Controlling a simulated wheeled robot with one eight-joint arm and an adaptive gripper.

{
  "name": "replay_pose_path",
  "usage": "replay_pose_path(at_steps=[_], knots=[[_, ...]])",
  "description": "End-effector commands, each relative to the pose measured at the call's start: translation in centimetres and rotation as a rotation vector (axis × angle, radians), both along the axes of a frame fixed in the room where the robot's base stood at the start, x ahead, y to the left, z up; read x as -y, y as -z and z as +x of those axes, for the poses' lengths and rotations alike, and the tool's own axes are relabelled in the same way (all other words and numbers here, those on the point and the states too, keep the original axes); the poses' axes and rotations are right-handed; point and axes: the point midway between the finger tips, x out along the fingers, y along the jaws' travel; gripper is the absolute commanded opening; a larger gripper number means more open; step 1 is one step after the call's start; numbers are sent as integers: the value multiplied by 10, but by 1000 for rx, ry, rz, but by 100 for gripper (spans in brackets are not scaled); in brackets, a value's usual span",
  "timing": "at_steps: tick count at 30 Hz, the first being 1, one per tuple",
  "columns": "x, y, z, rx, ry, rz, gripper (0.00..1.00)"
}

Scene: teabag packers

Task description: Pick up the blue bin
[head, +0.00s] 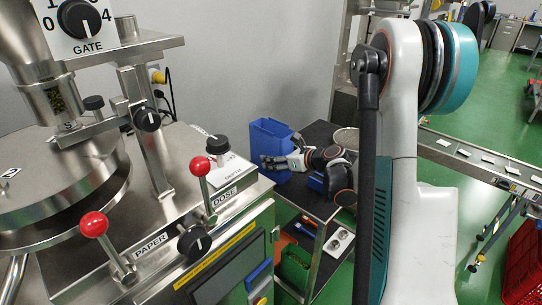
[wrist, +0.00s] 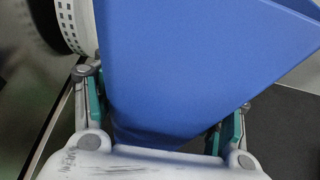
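The blue bin (head: 268,138) stands upright on the dark top of a cart, beyond the steel machine, in the head view. In the wrist view the blue bin (wrist: 190,65) fills the middle, its wall close in front of the palm. My gripper (head: 281,154) reaches in from the right at the bin's near side. In the wrist view my gripper (wrist: 165,90) has its two fingers spread wide, one on each side of the bin. The teal pads lie very close to the bin's edges; firm contact cannot be made out. The bin's base is partly hidden.
The steel machine (head: 150,225) with red-knobbed levers (head: 200,167) stands close at the left front. The cart (head: 325,208) has a lower shelf with several small items. A conveyor (head: 480,160) runs at the right, with a red crate (head: 523,265) below.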

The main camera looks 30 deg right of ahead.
Motion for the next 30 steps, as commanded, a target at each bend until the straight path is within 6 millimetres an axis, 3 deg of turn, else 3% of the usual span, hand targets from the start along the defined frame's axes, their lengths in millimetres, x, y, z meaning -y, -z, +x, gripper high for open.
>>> replay_pose_path(at_steps=[1, 4, 20, 26, 30], knots=[[0, 0, 0, 0, 0, 0, 40], [0, 0, 0, 0, 0, 0, 21], [0, -8, 0, 1, 0, 1, 20], [0, -34, 0, 1, 0, 1, 20], [0, -66, 0, 1, 0, 1, 20]])
